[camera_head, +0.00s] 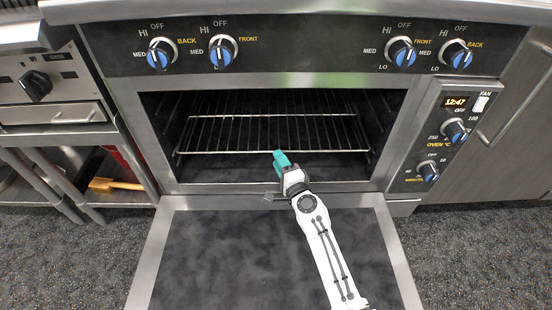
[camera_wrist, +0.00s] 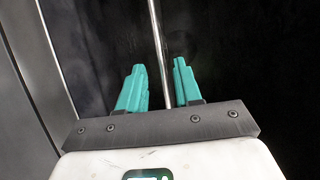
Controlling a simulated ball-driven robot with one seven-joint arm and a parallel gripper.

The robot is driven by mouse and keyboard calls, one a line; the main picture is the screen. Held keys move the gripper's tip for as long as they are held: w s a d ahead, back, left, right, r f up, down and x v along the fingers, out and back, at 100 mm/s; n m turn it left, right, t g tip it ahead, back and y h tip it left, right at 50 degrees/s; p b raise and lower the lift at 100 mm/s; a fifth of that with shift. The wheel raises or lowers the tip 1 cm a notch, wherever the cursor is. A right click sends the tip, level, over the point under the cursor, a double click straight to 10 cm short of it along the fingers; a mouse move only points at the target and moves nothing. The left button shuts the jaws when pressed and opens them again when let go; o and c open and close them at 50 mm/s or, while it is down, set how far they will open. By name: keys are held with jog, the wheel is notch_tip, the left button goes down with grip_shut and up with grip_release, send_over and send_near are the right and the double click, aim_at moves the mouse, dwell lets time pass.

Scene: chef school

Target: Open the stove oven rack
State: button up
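The oven rack (camera_head: 233,133) is a silver wire grid inside the open oven, seen in the head view. The stove's oven door (camera_head: 205,259) is folded down. My gripper (camera_head: 280,156) has teal fingers and is at the rack's front rail near its middle. In the wrist view, my gripper (camera_wrist: 160,70) is open, its fingers apart with a metal rail (camera_wrist: 156,28) showing in the gap and dark space on both sides of it. I cannot tell how deep the rail sits between the fingers.
The oven's side walls and frame (camera_head: 155,145) bound the opening. My arm reaches over the lowered door. Blue knobs (camera_head: 222,53) line the panel above, and more controls (camera_head: 454,130) are at right. A shelf unit (camera_head: 62,140) stands at left.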

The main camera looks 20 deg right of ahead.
jog(key=shift+w+a+b, duration=0.15)
jog(key=shift+w+b, duration=0.25)
jog(key=shift+w, duration=1.1)
jog(key=shift+c, duration=0.4)
grip_shut()
